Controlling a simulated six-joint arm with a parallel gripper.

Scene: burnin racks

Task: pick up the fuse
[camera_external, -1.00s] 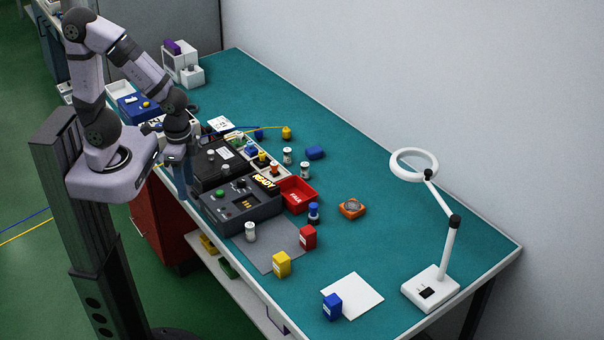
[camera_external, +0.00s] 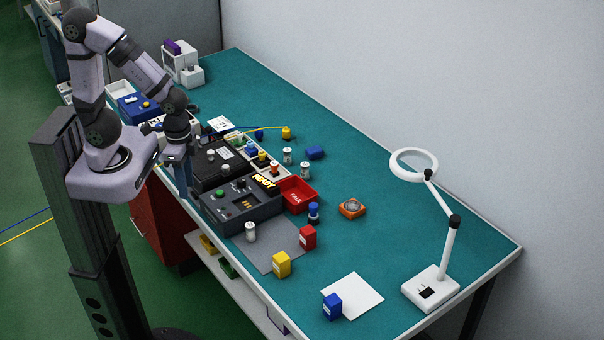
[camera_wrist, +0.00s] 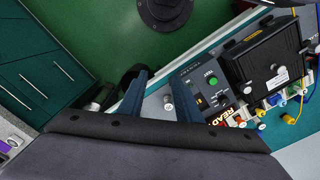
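No part is labelled as the fuse, so I cannot tell for certain which it is. A small white cylinder (camera_external: 250,231) stands on the grey mat in front of the black tester. Two more pale cylinders with dark bands, one (camera_external: 287,155) and another (camera_external: 305,170), stand behind the testers. A blue-topped cylinder (camera_external: 314,212) stands right of the red bin. My gripper (camera_external: 184,190) hangs at the bench's left edge, beside the testers. In the wrist view my gripper (camera_wrist: 162,84) has its blue fingers apart and empty; a white cylinder (camera_wrist: 168,102) shows between them, farther below.
The black tester (camera_external: 240,205) with a READY display and a red FAIL bin (camera_external: 298,194) stand close by. Yellow (camera_external: 281,264), red (camera_external: 308,237) and blue (camera_external: 332,306) blocks stand at the front. A magnifier lamp (camera_external: 430,287) is at right. The bench's back right is clear.

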